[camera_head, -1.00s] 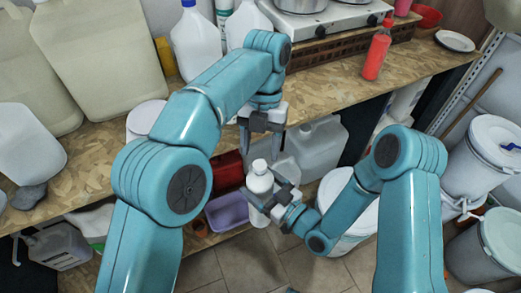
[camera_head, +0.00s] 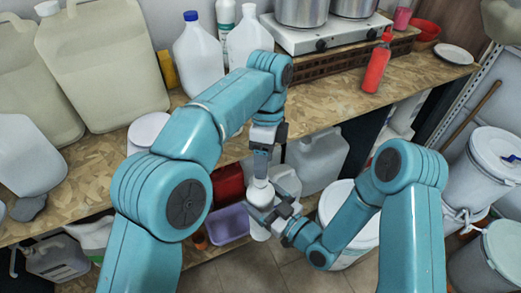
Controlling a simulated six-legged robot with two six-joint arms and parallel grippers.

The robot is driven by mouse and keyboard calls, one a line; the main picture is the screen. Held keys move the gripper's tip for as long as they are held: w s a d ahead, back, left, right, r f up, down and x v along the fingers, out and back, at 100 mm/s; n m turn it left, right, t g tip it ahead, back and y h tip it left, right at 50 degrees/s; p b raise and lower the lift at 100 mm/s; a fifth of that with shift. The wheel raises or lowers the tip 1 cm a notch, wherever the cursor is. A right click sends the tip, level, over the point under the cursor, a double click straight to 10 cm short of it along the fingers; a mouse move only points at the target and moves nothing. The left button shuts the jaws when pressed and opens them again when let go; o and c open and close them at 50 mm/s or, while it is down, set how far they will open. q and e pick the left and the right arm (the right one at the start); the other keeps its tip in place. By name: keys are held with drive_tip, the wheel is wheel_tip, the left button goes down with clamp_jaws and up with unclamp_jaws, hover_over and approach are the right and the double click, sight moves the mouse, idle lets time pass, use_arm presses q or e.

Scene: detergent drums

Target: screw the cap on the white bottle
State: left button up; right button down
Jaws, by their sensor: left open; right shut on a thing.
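The white bottle (camera_head: 259,232) stands upright low in the middle, below the table edge. My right gripper (camera_head: 264,209) is shut on it around its upper part and hides some of its side. The bottle's white top (camera_head: 260,188) shows above that grip; I cannot tell the cap from the neck at this size. My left gripper (camera_head: 261,168) points straight down over the top from above. Its jaws are open, with the fingertips right at the bottle's top. Whether they touch it cannot be seen.
A wooden shelf (camera_head: 330,105) behind carries large jugs (camera_head: 105,65), a red bottle (camera_head: 376,66) and a stove (camera_head: 325,32). Below are a purple bin (camera_head: 227,222), a clear canister (camera_head: 317,160) and a white drum (camera_head: 350,245). More drums (camera_head: 492,165) stand at right.

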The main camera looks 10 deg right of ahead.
use_arm(q)
drive_tip(key=n, duration=0.5)
drive_tip(key=shift+f+n, duration=0.15)
drive_tip(key=shift+n, duration=0.15)
drive_tip(key=n, duration=0.2)
drive_tip(key=shift+n, duration=0.3)
drive_tip(key=n, duration=0.5)
drive_tip(key=shift+w+t, duration=0.1)
drive_tip(key=shift+t, duration=0.2)
drive_tip(key=n, duration=1)
drive_tip(key=shift+r+t, duration=0.3)
drive_tip(key=shift+t, duration=0.1)
drive_tip(key=n, duration=0.4)
drive_tip(key=shift+s+a+r+n+h, duration=0.1)
drive_tip(key=shift+s+r+n+h, duration=0.1)
drive_tip(key=shift+r+n+h, duration=0.1)
drive_tip(key=shift+s+r+n+t, duration=0.15)
drive_tip(key=shift+r+n+t, duration=0.15)
drive_tip(key=shift+n, duration=0.7)
drive_tip(key=shift+s+a+r+n, duration=0.15)
drive_tip(key=shift+s+a+r, duration=0.1)
drive_tip(key=shift+r, duration=0.3)
drive_tip(key=shift+s+a+r+n, duration=0.15)
drive_tip(key=shift+s+r, duration=0.1)
drive_tip(key=shift+r, duration=0.3)
drive_tip(key=shift+s+r+t, duration=0.15)
drive_tip(key=shift+r+t, duration=0.15)
drive_tip(key=shift+r, duration=0.2)
